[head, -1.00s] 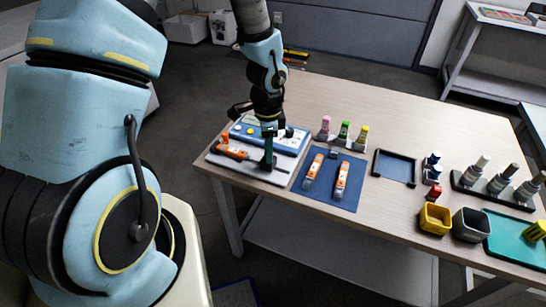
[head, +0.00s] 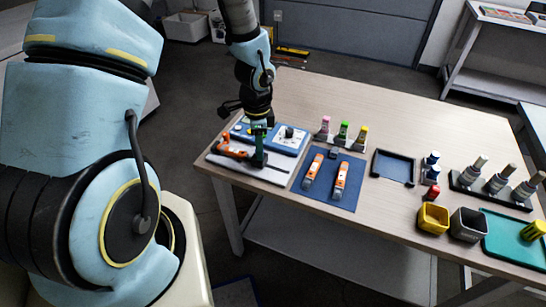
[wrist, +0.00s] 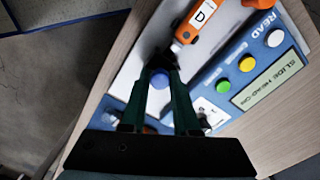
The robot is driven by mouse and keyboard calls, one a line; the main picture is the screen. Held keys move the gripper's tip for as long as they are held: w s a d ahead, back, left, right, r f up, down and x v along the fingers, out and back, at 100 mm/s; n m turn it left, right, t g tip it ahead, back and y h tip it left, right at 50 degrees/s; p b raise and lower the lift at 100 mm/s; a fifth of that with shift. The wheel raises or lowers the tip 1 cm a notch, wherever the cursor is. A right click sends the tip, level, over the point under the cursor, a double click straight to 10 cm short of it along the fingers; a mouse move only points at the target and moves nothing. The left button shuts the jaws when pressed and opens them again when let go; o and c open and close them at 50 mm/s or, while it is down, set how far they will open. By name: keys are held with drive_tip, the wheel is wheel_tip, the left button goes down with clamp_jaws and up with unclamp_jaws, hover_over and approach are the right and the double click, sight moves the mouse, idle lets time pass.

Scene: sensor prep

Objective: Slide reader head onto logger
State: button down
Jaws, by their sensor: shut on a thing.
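An orange logger (head: 234,151) lies on the light grey tray (head: 268,175) at the table's left end. In the wrist view the logger (wrist: 213,20) carries a white label "D". My gripper (head: 259,158) is low over the tray, just right of the logger. Its dark green fingers (wrist: 159,70) are shut on a dark piece, apparently the reader head (wrist: 160,59), largely hidden by the fingers. The piece is close to the logger's dark end; I cannot tell if they touch. The blue reader panel (wrist: 240,62) shows "SLIDE HEAD ON" and coloured buttons.
A blue mat (head: 325,190) with two more orange loggers lies to the right.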

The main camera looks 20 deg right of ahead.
drive_tip(key=shift+w+a, duration=0.45)
drive_tip(key=shift+w, duration=0.05)
drive_tip(key=shift+w+a+p, duration=0.2)
drive_tip(key=shift+a+p, duration=0.05)
drive_tip(key=shift+p, duration=0.05)
drive_tip(key=shift+w+a, duration=0.1)
idle(0.3)
drive_tip(key=c, duration=0.7)
unclamp_jaws()
drive_tip(key=shift+r, duration=0.1)
